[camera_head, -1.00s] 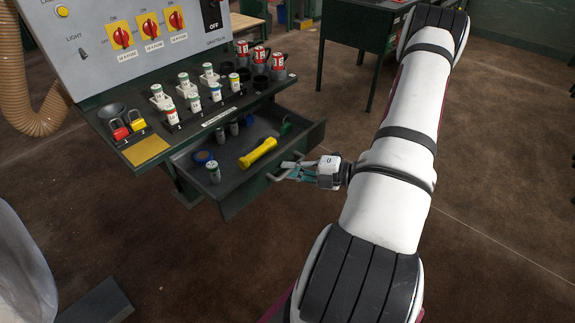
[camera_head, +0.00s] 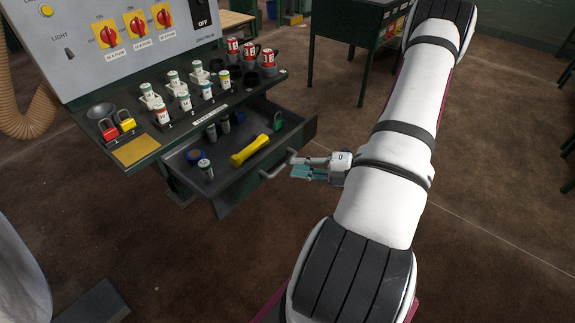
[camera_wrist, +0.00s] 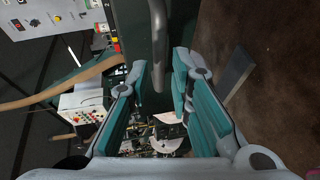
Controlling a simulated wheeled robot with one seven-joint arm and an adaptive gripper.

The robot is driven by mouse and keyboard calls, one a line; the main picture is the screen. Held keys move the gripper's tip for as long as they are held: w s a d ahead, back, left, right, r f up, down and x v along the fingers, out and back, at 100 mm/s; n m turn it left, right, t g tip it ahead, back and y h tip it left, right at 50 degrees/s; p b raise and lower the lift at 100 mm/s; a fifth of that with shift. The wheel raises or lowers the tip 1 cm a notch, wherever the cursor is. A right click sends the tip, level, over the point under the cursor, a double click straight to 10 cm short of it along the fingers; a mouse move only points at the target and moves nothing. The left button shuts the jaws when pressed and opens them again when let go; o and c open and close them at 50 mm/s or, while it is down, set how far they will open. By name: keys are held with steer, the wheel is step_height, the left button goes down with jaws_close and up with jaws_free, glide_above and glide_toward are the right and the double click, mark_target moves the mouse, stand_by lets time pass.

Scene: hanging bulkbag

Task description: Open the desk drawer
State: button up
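The desk drawer (camera_head: 236,193) is pulled out from under the desk top in the head view, with its inside showing. Its curved metal handle (camera_head: 277,166) is on the drawer front. In the wrist view, the teal fingers of my gripper (camera_wrist: 160,72) are spread apart.
Red and yellow padlocks, white-topped items and red cans stand on the desk top (camera_head: 137,151).

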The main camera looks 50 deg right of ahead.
steer(key=v, duration=0.7)
stand_by(0.4)
steer(key=w+a+r+n+g+y+p, duration=0.1)
steer(key=w+a+r+n+g, duration=0.1)
steer(key=a+r+n+g, duration=0.65)
steer(key=w+a+r+n+g+y+p, duration=0.1)
steer(key=w+a+r+n+g+y, duration=0.2)
steer(key=a+r+n, duration=0.95)
steer(key=s+a+r+n+h+p, duration=0.1)
steer(key=s+a+r+n+h, duration=0.3)
steer(key=n, duration=1)
steer(key=s+a+r+n+t+h+p, duration=0.1)
steer(key=s+a+r+n+h, duration=0.4)
steer(key=n, duration=1)
step_height(320, 180, up, 2)
steer(key=shift+s+r+h, duration=0.1)
steer(key=shift+s+h, duration=0.45)
steer(key=shift+h, duration=0.35)
